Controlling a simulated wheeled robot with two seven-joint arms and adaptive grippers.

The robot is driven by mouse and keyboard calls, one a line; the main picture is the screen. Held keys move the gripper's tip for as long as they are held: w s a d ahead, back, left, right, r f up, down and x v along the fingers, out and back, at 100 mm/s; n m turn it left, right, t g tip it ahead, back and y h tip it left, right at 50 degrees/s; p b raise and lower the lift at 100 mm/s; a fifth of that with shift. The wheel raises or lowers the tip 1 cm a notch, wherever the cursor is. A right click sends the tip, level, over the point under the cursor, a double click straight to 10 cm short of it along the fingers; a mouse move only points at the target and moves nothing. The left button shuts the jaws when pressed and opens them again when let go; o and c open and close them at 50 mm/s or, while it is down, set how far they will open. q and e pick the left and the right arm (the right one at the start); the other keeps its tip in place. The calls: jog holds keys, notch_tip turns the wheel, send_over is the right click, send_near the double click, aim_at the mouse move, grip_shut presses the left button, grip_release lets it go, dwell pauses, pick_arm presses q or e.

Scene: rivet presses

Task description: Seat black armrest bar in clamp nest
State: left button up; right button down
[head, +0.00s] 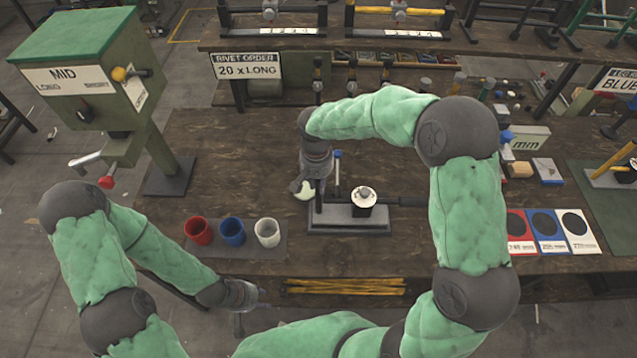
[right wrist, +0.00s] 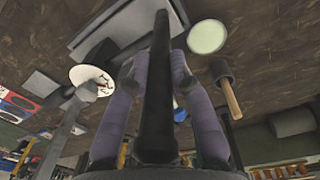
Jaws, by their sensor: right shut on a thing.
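The black armrest bar (right wrist: 160,85) stands between the two purple-grey fingers of my right gripper (right wrist: 153,66), running lengthwise along them. In the head view the right gripper (head: 312,182) hangs over the left part of the clamp nest's grey base plate (head: 345,226). A dark upright piece (head: 319,196) under it seems to be the bar; whether it touches the plate I cannot tell. The nest's round white-topped part (head: 364,195) is right of the gripper, with a dark horizontal arm. My left gripper (head: 246,296) is low, before the table's front edge; its fingers are unclear.
Red (head: 198,231), blue (head: 232,231) and white (head: 267,233) cups stand left of the plate. A green rivet press (head: 90,75) is at far left. A pale round disc (right wrist: 207,37) shows beside the bar. Coloured cards (head: 550,232) lie at right. Bare wood lies behind the cups.

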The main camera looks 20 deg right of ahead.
jog(key=shift+f+b, duration=0.3)
jog(key=shift+f, duration=0.05)
jog(key=shift+f+b, duration=0.9)
jog(key=shift+f, duration=0.15)
dwell(1.9)
jog(key=c, duration=1)
grip_release()
jog(key=r, duration=1.2)
jog(key=shift+a, duration=0.25)
